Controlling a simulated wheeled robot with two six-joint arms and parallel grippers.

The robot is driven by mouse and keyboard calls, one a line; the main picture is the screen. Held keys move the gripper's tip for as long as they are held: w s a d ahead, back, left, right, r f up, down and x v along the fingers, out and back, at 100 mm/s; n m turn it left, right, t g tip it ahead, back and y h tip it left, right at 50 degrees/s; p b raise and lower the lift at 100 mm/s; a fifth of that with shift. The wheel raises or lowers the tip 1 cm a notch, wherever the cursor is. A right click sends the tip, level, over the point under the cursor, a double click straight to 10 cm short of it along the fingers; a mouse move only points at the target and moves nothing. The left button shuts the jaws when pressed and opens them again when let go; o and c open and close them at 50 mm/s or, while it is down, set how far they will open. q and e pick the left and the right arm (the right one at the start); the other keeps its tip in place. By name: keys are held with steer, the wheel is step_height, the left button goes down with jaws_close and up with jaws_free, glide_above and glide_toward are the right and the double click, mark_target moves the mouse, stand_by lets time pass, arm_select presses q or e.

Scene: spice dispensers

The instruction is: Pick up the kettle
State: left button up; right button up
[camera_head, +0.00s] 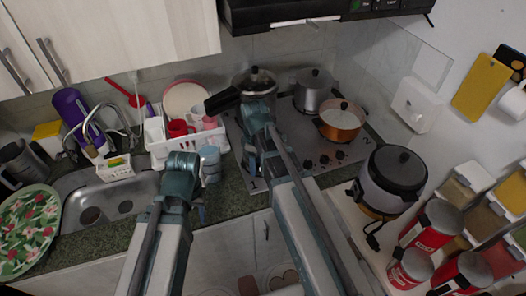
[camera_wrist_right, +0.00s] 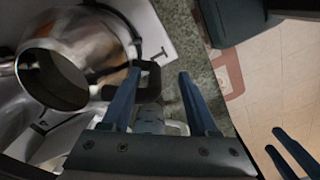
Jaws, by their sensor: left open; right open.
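A steel vessel with a dark lid and a black handle, which I take to be the kettle (camera_head: 257,79), stands on the back left of the stove. In the right wrist view a shiny steel vessel (camera_wrist_right: 72,58) fills the upper left; I cannot tell for sure that it is the same one. A dark handle (camera_wrist_right: 150,78) beside it shows near the gap between my right fingers. My right gripper (camera_wrist_right: 160,78) is open; in the head view it is partly hidden by its arm, in front of the vessel. My left gripper (camera_head: 201,205) is open near the counter's front edge.
A steel pot (camera_head: 313,90) and an orange pan (camera_head: 341,122) share the stove (camera_head: 318,152). A dish rack (camera_head: 157,150) and blue-grey cups (camera_head: 210,162) stand left of it. A dark-lidded cooker (camera_head: 392,178) stands right. The range hood (camera_head: 290,12) hangs above.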

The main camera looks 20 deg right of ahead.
steer(key=f+b, duration=0.2)
steer(key=w+f+b, duration=0.1)
steer(key=f, duration=0.1)
steer(key=shift+a, duration=0.25)
steer(key=shift+f+b, duration=0.35)
steer(key=shift+b, duration=0.15)
steer(key=shift+r, duration=0.1)
jaws_close()
stand_by(0.6)
